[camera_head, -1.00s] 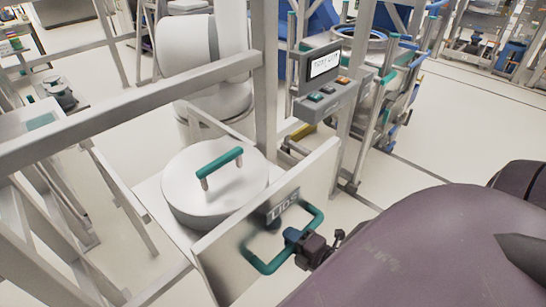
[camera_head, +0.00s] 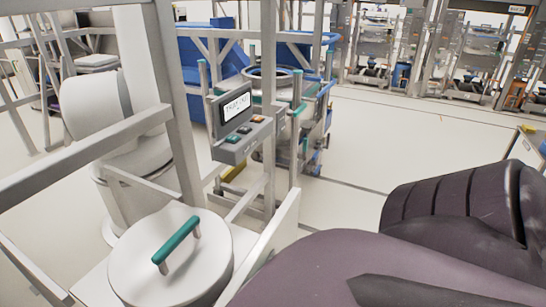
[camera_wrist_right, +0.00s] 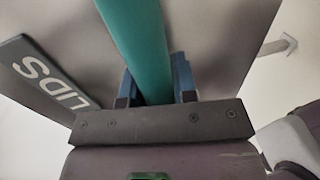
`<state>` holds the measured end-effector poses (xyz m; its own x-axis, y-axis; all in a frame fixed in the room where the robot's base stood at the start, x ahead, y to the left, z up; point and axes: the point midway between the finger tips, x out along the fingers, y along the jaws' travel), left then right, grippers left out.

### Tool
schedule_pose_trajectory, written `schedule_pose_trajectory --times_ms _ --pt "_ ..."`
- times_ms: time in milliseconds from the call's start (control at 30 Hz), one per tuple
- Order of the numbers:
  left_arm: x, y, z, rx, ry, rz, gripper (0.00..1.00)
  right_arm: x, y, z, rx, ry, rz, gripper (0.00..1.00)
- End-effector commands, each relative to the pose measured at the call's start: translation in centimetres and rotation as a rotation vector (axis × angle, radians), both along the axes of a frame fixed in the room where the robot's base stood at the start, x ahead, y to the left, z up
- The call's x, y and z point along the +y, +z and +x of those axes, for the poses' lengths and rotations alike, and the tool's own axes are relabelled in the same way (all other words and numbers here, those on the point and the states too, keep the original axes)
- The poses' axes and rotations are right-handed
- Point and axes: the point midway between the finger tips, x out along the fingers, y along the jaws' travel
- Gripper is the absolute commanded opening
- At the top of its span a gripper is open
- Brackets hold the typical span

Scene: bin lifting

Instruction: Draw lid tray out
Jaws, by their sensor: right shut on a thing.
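The lid tray shows at the bottom left of the head view, with its pale front panel (camera_head: 283,228) partly hidden by my arm. A round white lid (camera_head: 135,245) with a green handle (camera_head: 177,240) lies on the tray. In the right wrist view, my right gripper (camera_wrist_right: 157,88) is shut on the tray's green pull handle (camera_wrist_right: 143,45), in front of the grey panel (camera_wrist_right: 75,35) with a "LIDS" label (camera_wrist_right: 48,80). In the head view my arm hides the pull handle and right gripper. My left gripper is in neither view.
Grey frame posts (camera_head: 178,110) and rails stand around the tray. A control box (camera_head: 240,125) with a small display and buttons is mounted beyond it. A wheeled blue and metal stand (camera_head: 310,120) is behind. The pale floor (camera_head: 350,135) to the right is largely clear.

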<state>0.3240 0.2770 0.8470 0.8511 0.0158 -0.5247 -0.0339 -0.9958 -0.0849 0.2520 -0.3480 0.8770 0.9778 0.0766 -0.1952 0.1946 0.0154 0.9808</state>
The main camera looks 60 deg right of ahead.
Motion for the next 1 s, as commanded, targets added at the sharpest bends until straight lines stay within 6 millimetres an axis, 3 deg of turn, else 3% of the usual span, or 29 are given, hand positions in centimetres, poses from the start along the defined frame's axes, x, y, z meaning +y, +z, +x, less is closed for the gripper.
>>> schedule_pose_trajectory --times_ms 133,167,300,667,1000 --pt "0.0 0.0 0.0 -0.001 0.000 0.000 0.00 -0.1 0.0 0.0 0.001 -0.001 -0.001 0.00" --pt "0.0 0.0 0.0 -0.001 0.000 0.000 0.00 -0.1 0.0 0.0 0.001 -0.001 -0.001 0.29" --pt "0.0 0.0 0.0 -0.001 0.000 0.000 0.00 -0.1 0.0 0.0 0.001 -0.001 0.000 0.51" --pt "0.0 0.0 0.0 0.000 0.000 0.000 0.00 -0.1 0.0 -0.4 0.001 0.000 0.000 0.52" --pt "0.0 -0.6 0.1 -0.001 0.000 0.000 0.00 -0.4 0.9 -5.2 0.003 -0.002 0.000 0.52"
